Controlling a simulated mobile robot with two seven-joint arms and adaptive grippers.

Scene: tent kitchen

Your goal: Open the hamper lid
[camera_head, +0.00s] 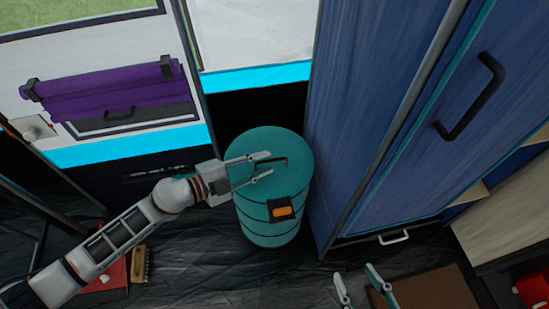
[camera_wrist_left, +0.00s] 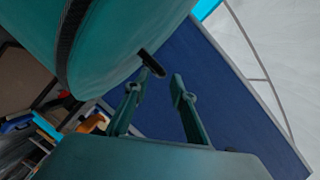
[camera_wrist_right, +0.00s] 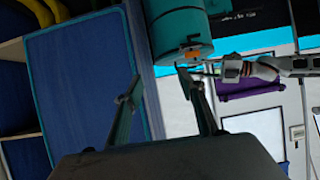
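The teal cylindrical hamper (camera_head: 268,215) stands on the dark floor, its round lid (camera_head: 290,145) down on top. A dark handle (camera_head: 284,163) lies across the lid, and an orange latch piece (camera_head: 285,211) is on the front. My left gripper (camera_head: 269,163) is over the lid, its fingers apart on either side of the handle. In the left wrist view the handle (camera_wrist_left: 151,62) shows just beyond and between the open fingertips (camera_wrist_left: 156,85); I cannot tell whether they touch it. My right gripper (camera_head: 358,284) is open and empty, low in the head view, away from the hamper.
A tall blue cabinet (camera_head: 380,120) with a black handle (camera_head: 472,96) stands close against the hamper's right side. A white wall panel with a rolled purple cover (camera_head: 105,92) is behind left. A brush (camera_head: 140,264) and a red item (camera_head: 108,277) lie on the floor at left.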

